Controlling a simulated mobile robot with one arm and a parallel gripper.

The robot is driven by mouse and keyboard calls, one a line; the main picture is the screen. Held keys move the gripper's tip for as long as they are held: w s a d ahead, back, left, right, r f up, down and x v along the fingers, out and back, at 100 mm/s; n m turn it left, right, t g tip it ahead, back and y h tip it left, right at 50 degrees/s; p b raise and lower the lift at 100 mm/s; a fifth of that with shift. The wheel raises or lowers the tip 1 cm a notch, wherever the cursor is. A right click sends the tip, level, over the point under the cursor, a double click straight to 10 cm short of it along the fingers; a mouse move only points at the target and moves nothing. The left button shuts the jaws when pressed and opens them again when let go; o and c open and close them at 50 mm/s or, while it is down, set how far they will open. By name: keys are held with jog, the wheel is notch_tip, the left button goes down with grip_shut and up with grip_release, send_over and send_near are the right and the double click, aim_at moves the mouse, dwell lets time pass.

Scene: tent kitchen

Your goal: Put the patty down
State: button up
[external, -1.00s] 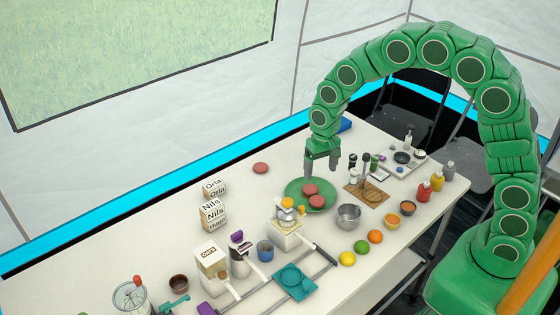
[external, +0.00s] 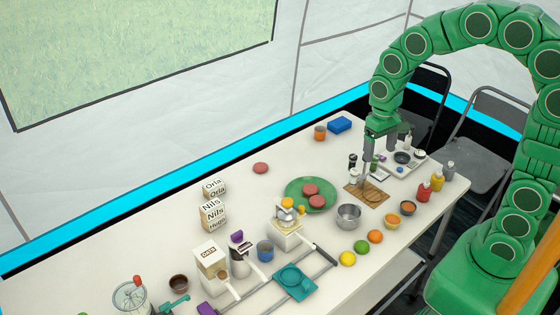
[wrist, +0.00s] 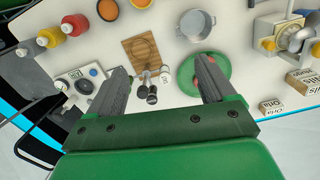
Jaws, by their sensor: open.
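My gripper (external: 379,148) is open and empty. It hangs above the right part of the table, over the small bottles (external: 353,170) and wooden board (external: 377,193). Two brown-red patties (external: 312,193) lie on the green plate (external: 294,187), left of my gripper. A third patty (external: 260,168) lies alone on the bare table, farther left. In the wrist view, my open fingers (wrist: 163,80) straddle the small bottles (wrist: 152,92). There the green plate (wrist: 184,75) is partly hidden behind the right finger, with a patty edge (wrist: 222,62) showing beside it.
Sauce bottles (external: 437,181) and a white tray (external: 405,160) are at the right end. An orange cup (external: 320,133) and blue box (external: 340,124) stand at the back. The table around the lone patty is clear.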

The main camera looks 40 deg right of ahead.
jog(key=s+d+r, duration=0.2)
jog(key=s+d, duration=0.1)
jog(key=s, duration=0.9)
jog(key=s+d+r+n+g, duration=0.1)
jog(key=s+d+r, duration=0.2)
jog(key=s, duration=0.9)
jog(key=shift+d+n, duration=0.3)
jog(key=shift+d, duration=0.4)
jog(key=shift+s+r, duration=0.1)
